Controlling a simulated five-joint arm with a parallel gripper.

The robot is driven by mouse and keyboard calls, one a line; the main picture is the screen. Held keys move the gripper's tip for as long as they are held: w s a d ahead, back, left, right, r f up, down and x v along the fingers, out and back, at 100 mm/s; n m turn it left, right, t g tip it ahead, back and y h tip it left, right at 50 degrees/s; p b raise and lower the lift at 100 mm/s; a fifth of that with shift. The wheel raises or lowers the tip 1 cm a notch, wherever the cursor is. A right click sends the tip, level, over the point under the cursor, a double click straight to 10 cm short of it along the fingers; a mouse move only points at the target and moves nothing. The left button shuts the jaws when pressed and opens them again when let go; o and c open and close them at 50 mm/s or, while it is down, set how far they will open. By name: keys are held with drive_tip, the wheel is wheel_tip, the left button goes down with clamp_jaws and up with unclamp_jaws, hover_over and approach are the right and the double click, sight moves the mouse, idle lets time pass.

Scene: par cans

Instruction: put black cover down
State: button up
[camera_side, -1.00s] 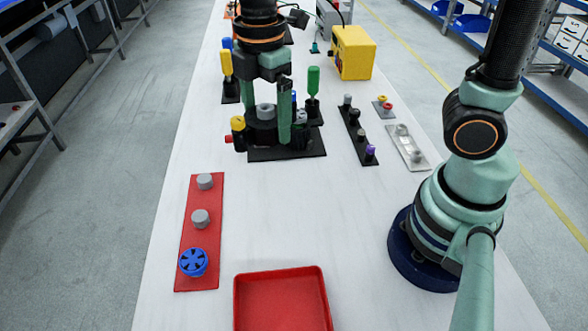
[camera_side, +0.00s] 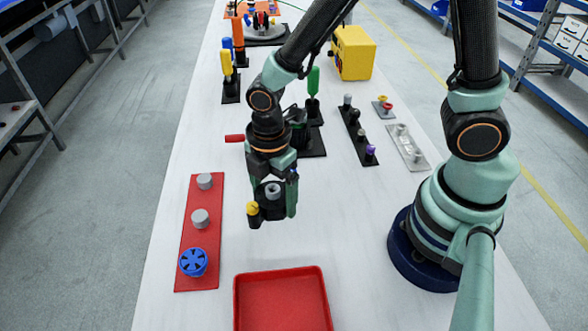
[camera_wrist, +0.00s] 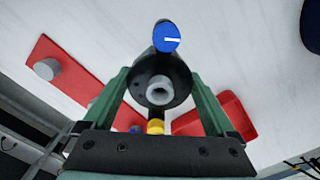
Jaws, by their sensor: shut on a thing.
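My gripper (camera_side: 275,195) is shut on the black cover (camera_side: 270,210), a round black part with a grey centre piece and a yellow knob on its left. I hold it above the white table, right of the red strip and behind the red tray. In the wrist view the black cover (camera_wrist: 158,78) sits between my two green fingers, with a blue knob (camera_wrist: 166,38) on its far side and the yellow knob (camera_wrist: 155,127) on the near side. The black fixture base (camera_side: 312,145) stands behind my gripper and is partly hidden by my arm.
A red strip (camera_side: 190,230) with two grey pegs and a blue wheel (camera_side: 193,262) lies at the left. A red tray (camera_side: 240,300) is at the front. Screwdrivers, a yellow box (camera_side: 353,52) and a black peg strip (camera_side: 358,137) stand farther back. The table between strip and tray is clear.

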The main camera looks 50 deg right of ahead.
sight(274, 210)
drive_tip(key=shift+f, duration=2.3)
drive_tip(key=shift+f, duration=0.15)
drive_tip(key=o, duration=0.9)
wheel_tip(274, 210, up, 12)
drive_tip(key=shift+r, duration=0.15)
drive_tip(key=d+r+m+t, duration=0.2)
drive_tip(key=d+r+m, duration=0.2)
drive_tip(key=m, duration=0.2)
drive_tip(key=d+r+m+t, duration=0.1)
drive_tip(key=d+r+m, duration=0.3)
drive_tip(key=m, duration=0.2)
drive_tip(key=d+r+m+t, duration=0.2)
drive_tip(key=d+r+m, duration=0.2)
drive_tip(key=d+m, duration=0.1)
drive_tip(key=shift+r+m+t, duration=0.2)
drive_tip(key=shift+m+t, duration=0.1)
drive_tip(key=shift+m, duration=0.2)
